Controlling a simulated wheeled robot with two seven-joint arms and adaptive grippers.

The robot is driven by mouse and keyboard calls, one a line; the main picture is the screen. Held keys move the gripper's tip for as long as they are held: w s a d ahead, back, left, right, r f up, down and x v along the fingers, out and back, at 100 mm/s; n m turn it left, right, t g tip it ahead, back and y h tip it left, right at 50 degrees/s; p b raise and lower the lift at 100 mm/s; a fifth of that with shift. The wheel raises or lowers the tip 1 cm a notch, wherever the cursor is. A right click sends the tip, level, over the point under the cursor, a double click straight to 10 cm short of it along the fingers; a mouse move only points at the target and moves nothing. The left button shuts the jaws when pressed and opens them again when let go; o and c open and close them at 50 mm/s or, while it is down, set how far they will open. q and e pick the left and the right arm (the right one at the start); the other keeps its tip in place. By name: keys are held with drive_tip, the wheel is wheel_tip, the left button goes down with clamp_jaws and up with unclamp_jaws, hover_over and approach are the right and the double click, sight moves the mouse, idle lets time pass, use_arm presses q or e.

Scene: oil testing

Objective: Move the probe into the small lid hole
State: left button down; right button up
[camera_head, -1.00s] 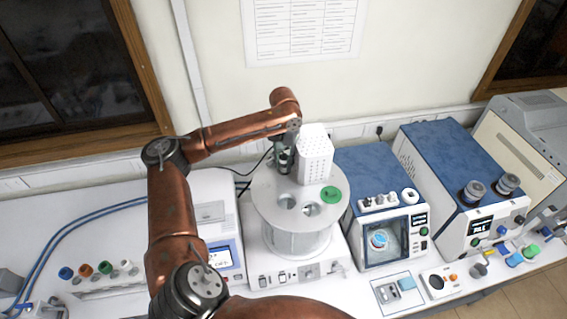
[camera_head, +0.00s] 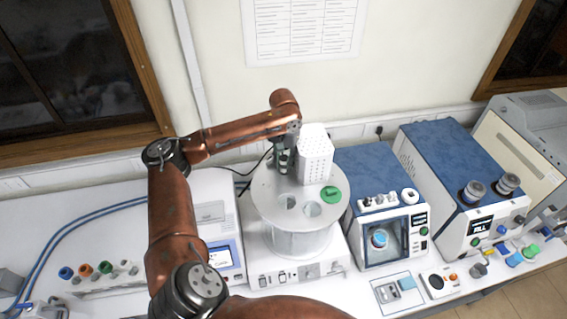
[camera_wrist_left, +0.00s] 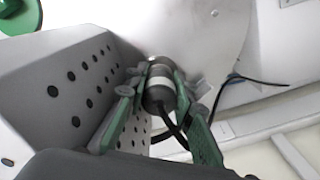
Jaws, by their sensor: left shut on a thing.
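My left gripper (camera_head: 283,162) is over the back of the round white lid (camera_head: 268,199) in the head view. In the left wrist view its green fingers (camera_wrist_left: 158,95) are shut on the probe (camera_wrist_left: 159,85), a dark and grey cylinder with a black cable. The probe's far end meets or overlaps the lid (camera_wrist_left: 215,40) near its edge. The small hole is hidden, and I cannot tell whether the tip is in it. The lid has two larger open holes in front and a green cap (camera_head: 331,194) at right. My right gripper is not in view.
A white perforated box (camera_head: 315,154) stands on the lid right beside the gripper; it fills the left of the wrist view (camera_wrist_left: 75,90). A blue-topped device (camera_head: 370,170) stands to the right. A rack with coloured caps (camera_head: 100,282) is at the left front. The wall is behind.

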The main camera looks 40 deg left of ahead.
use_arm(q)
drive_tip(key=shift+f, duration=0.15)
drive_tip(key=c, duration=1.9)
unclamp_jaws()
drive_tip(key=shift+c, duration=0.2)
drive_tip(key=shift+r, duration=5.55)
